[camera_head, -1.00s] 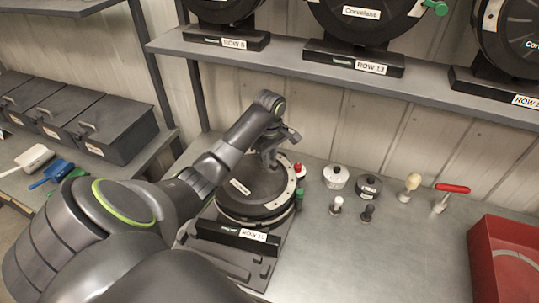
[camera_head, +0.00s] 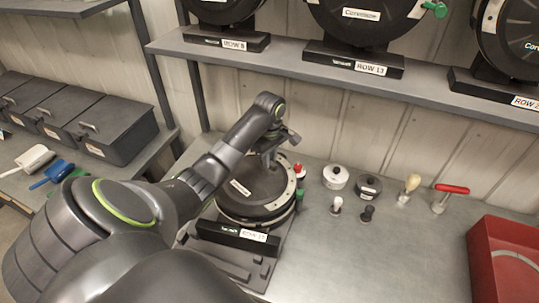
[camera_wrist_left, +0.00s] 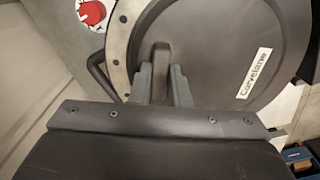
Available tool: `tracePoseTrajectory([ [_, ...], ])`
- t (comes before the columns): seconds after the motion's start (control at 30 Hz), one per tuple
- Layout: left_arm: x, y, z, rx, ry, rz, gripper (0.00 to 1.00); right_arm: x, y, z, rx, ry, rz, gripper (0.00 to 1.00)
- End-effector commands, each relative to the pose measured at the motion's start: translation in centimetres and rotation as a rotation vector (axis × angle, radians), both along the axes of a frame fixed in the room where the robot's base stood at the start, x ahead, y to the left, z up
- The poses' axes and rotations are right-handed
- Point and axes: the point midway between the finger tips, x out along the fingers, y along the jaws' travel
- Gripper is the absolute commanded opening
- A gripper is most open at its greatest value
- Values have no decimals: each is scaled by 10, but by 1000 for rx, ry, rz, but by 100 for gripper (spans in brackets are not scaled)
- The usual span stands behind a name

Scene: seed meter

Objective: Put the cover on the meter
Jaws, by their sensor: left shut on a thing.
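The cover (camera_head: 262,182) is a dark round disc with a white label and a pale strip with holes along its right edge. It lies flat over the meter (camera_head: 252,220), which stands on a dark base labelled as a row. My left gripper (camera_head: 270,158) is shut on the raised grip of the cover. In the left wrist view, the fingers (camera_wrist_left: 165,88) stand on both sides of that grip, with the cover (camera_wrist_left: 215,50) filling the view beyond. The contact between cover and meter is mostly hidden. My right gripper is not in view.
A red-and-white dial (camera_wrist_left: 92,13) is beside the meter. To the right stand a white pot (camera_head: 335,176), a dark pot (camera_head: 368,187), small knobs, a red-handled tool (camera_head: 450,190) and a red tray (camera_head: 500,235). The shelf with more meters (camera_head: 400,90) hangs above.

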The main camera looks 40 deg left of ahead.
Motion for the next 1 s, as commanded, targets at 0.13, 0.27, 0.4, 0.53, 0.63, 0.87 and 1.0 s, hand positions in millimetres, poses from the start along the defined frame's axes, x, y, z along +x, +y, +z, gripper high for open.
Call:
tracePoseTrajectory([
  [0.13,0,0,0,0,-1,0,0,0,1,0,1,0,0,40],
  [0.27,0,0,-1,0,0,0,0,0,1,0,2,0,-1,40],
  [0.4,0,0,-4,0,0,0,0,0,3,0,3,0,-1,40],
  [0.53,0,0,-7,0,1,0,0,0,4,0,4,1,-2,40],
  [0.63,0,0,-7,0,0,0,0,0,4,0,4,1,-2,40],
  [0.87,0,0,-7,0,0,0,0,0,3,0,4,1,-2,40],
  [1.0,0,0,-8,0,0,0,0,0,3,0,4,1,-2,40],
])
